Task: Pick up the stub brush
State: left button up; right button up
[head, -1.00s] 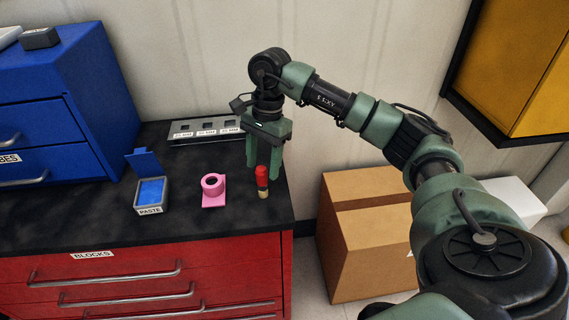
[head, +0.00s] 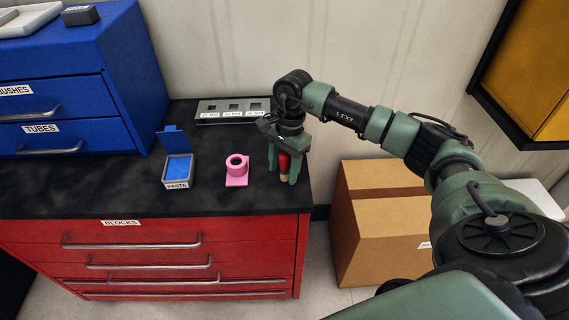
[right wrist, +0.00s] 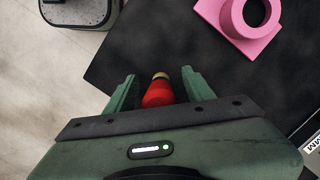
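The stub brush (head: 284,163), with a red handle and a pale end, is near the right end of the black top of the red cabinet. My right gripper (head: 284,178) points down over it, one green finger on each side. In the right wrist view the red brush (right wrist: 158,93) shows between the two fingers of the right gripper (right wrist: 160,84). A gap shows on both sides, so the gripper is open and around the brush, not clamped. The gripper partly hides the brush. My left gripper is not in view.
A pink ring holder (head: 237,170) stands just left of the brush. A paste box (head: 177,171) with a raised blue lid is farther left. A grey slotted rack (head: 232,111) is behind. A blue drawer cabinet (head: 80,85) is at left; a cardboard box (head: 385,235) is on the floor at right.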

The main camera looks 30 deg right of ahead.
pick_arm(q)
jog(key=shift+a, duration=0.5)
pick_arm(e)
grip_shut()
